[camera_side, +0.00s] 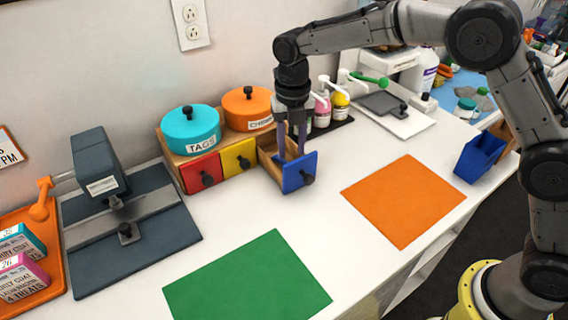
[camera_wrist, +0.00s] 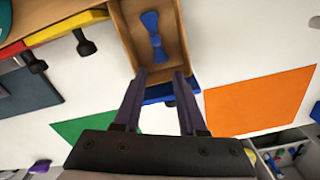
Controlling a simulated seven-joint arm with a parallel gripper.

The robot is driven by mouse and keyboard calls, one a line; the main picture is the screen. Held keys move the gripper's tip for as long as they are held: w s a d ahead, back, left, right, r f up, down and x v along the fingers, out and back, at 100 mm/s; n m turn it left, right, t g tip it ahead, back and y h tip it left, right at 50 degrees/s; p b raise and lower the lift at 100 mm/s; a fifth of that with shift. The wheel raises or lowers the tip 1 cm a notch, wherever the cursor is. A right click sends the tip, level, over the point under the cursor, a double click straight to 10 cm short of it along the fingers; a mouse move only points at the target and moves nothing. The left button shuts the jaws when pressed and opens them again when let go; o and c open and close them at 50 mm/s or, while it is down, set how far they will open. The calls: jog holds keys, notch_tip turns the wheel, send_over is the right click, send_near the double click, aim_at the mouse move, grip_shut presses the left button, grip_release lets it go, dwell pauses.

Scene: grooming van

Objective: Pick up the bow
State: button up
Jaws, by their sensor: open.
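A blue bow (camera_wrist: 154,36) lies inside the open drawer (camera_wrist: 176,60) in the wrist view, towards the drawer's back part. The drawer has wooden walls and a blue front (camera_side: 300,172) with a dark knob, and it is pulled out from the wooden cabinet. My gripper (camera_side: 290,155) points down over the open drawer, just behind its blue front. In the wrist view my gripper (camera_wrist: 158,75) is open, with its two fingers apart and nothing between them. The bow is hidden in the side view.
Red (camera_side: 201,172) and yellow (camera_side: 239,158) drawers are shut beside the open one. Teal (camera_side: 190,130) and orange (camera_side: 247,108) lidded pots stand on the cabinet. Pump bottles (camera_side: 340,104) stand to the right. Green (camera_side: 248,284) and orange (camera_side: 404,200) mats lie on the white counter.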

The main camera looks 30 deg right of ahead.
jog(key=shift+w+d+f, duration=0.1)
jog(key=shift+f, duration=1.45)
jog(key=shift+w+d+f, duration=0.1)
jog(key=shift+f, duration=1.4)
grip_shut()
